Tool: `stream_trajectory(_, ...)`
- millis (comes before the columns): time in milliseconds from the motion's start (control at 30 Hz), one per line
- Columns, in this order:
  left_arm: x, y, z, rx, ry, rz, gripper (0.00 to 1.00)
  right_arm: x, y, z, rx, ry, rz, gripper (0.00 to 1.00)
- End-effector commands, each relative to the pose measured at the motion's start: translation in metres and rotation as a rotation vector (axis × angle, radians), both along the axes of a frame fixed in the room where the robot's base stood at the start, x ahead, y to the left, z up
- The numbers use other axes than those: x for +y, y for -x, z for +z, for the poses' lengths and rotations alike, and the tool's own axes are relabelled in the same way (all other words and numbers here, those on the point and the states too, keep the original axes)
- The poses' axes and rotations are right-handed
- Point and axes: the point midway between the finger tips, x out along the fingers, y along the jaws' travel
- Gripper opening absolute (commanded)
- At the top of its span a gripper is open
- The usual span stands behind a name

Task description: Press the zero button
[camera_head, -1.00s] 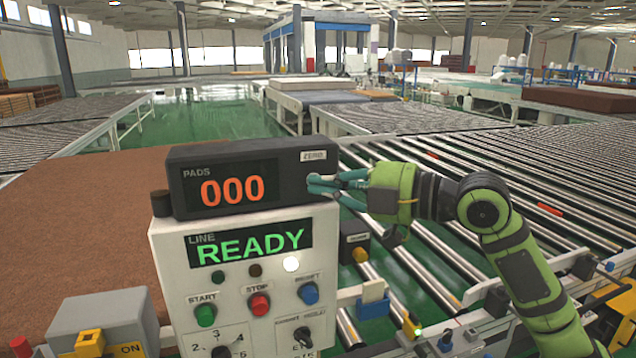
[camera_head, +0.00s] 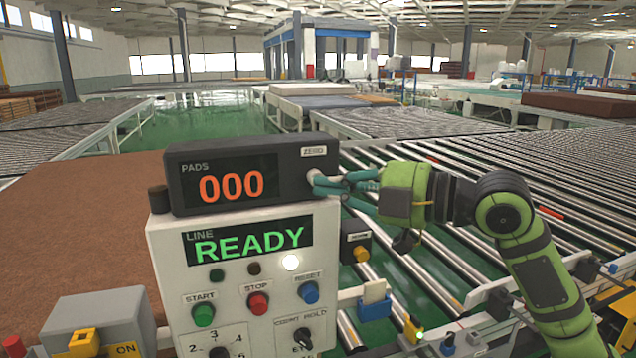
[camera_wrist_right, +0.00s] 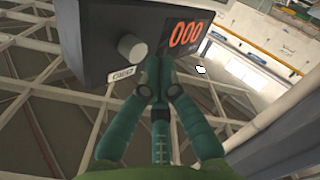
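The pads counter is a dark box (camera_head: 290,180) on top of the control panel, with an orange "000" display (camera_head: 232,185). Its zero button is a pale round knob (camera_head: 311,178) below the ZERO label (camera_head: 314,152), partly hidden by my fingertips in the head view. The knob (camera_wrist_right: 131,47) and label (camera_wrist_right: 120,75) show clearly in the right wrist view. My right gripper (camera_head: 322,184) is shut and empty, its teal fingertips (camera_wrist_right: 158,82) together beside the button. I cannot tell whether they touch it. My left gripper is not in view.
Below the counter, the panel (camera_head: 165,255) shows "READY" and has a green start button (camera_head: 203,315), red stop button (camera_head: 258,303) and blue reset button (camera_head: 309,292). A yellow-buttoned box (camera_head: 357,243) sits right of it. Roller conveyors (camera_head: 470,165) lie behind my right arm.

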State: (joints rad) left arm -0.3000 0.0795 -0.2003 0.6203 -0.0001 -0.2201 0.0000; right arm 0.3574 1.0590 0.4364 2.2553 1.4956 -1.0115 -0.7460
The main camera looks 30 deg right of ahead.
Motion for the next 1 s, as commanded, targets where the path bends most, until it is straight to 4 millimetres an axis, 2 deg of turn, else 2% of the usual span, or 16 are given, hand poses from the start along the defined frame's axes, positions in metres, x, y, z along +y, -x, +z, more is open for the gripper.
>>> stream_trajectory(167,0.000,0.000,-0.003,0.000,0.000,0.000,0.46,0.001,0.003,-0.001,-0.001,0.002,0.000,0.00)
stream_trajectory(633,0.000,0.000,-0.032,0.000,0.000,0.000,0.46,0.011,0.045,-0.002,-0.002,0.002,0.001,0.00)
stream_trajectory(1000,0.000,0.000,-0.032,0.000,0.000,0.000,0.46,0.012,0.049,0.000,0.000,0.000,0.000,0.00)
